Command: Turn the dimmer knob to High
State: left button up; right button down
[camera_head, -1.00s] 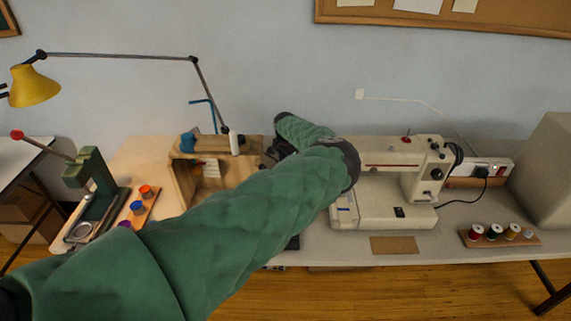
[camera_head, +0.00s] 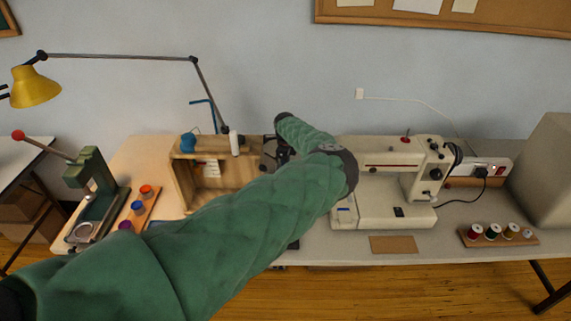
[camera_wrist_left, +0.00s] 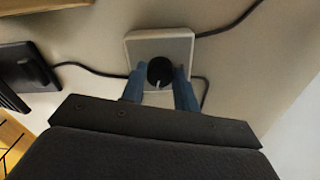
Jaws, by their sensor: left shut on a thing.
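The black dimmer knob (camera_wrist_left: 160,70) sits on a pale square plate (camera_wrist_left: 146,45) in the left wrist view. A white pointer mark on the knob points toward the bottom of that view. My left gripper (camera_wrist_left: 160,82) has its two blue fingers on either side of the knob and is shut on it. No High label is readable. In the head view my green-sleeved left arm covers the knob, and only a dark part of my wrist shows behind it. My right gripper is in neither view.
A wooden box (camera_head: 183,182) stands left of my arm and a sewing machine (camera_head: 385,208) right of it. Thread spools (camera_head: 494,231) stand at the right. Dark cables run beside the dimmer plate, and a black device (camera_wrist_left: 22,66) lies left in the wrist view.

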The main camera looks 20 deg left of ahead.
pick_arm(q)
jog(key=shift+m, duration=1)
jog(key=m, duration=0.9)
jog(key=shift+m, duration=0.4)
jog(key=shift+r+m, duration=0.1)
jog(key=shift+m, duration=1.3)
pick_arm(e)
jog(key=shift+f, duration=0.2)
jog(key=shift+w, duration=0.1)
pick_arm(q)
jog(key=shift+w, duration=0.1)
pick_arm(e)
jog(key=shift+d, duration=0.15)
pick_arm(q)
jog(key=o, duration=1)
jog(key=shift+c, duration=0.2)
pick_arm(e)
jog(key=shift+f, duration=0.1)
pick_arm(q)
jog(key=shift+r+p, duration=0.1)
jog(key=shift+p, duration=0.2)
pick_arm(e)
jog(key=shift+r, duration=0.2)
